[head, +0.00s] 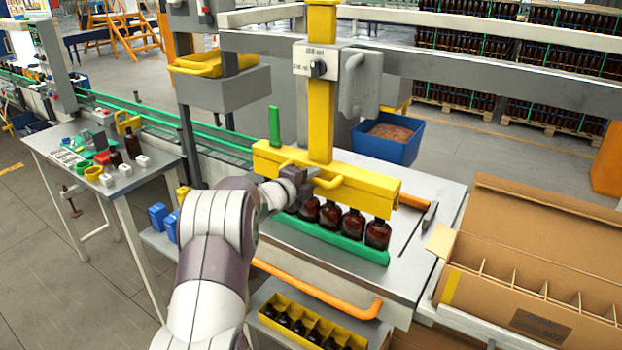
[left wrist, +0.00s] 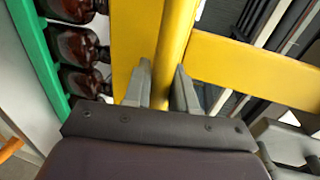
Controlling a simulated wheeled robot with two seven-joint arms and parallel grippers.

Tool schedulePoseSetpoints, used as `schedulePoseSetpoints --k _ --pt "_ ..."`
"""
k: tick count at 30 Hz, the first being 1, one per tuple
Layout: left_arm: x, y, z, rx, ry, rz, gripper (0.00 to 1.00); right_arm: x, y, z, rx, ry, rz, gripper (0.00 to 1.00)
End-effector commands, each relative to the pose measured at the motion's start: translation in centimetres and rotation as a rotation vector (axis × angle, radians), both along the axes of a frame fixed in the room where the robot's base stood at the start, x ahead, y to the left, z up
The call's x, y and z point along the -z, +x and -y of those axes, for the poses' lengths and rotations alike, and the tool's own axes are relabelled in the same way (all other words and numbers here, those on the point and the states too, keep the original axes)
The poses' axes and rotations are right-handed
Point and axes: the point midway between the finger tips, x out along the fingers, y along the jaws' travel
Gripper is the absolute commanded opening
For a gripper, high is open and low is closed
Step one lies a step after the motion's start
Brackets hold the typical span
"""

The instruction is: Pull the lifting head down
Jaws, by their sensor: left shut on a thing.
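The yellow lifting head (head: 368,187) is a horizontal beam on a yellow vertical post (head: 320,90). It sits just above a row of amber bottles (head: 353,223) on the grey table. A yellow handle (head: 326,183) sticks out of its front. My left gripper (head: 302,178) is at the front of the head, left of centre. In the left wrist view its two fingers (left wrist: 160,88) are shut around a yellow bar (left wrist: 175,55), the handle. Amber bottles (left wrist: 80,48) show at the left there. The bottle tops are hidden by the head. My right gripper is not in view.
A green rail (head: 335,243) runs in front of the bottles. An orange bar (head: 320,292) and a yellow crate of bottles (head: 312,325) are below the table front. An open divided carton (head: 530,270) stands at right, a blue bin (head: 388,150) behind.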

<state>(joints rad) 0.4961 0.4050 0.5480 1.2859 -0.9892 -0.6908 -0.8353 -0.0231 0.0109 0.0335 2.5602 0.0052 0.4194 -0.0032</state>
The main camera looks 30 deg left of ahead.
Motion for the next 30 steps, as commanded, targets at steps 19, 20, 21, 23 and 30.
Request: schedulePoseSetpoints --k 19,20,21,23,30 --pt "4.1 -0.1 0.0 -0.002 -0.003 -0.012 0.44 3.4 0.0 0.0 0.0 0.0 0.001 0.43" --pt "4.1 -0.1 0.0 -0.002 -0.003 -0.011 0.44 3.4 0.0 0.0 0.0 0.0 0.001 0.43" --pt "4.0 -0.1 0.0 -0.002 -0.002 -0.009 0.44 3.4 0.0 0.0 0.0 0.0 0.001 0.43" --pt "3.9 -0.1 0.0 -0.002 -0.002 -0.007 0.44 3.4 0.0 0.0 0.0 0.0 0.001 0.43" --pt "3.6 -0.7 -0.1 -0.002 0.0 -0.003 0.44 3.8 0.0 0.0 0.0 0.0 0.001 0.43"
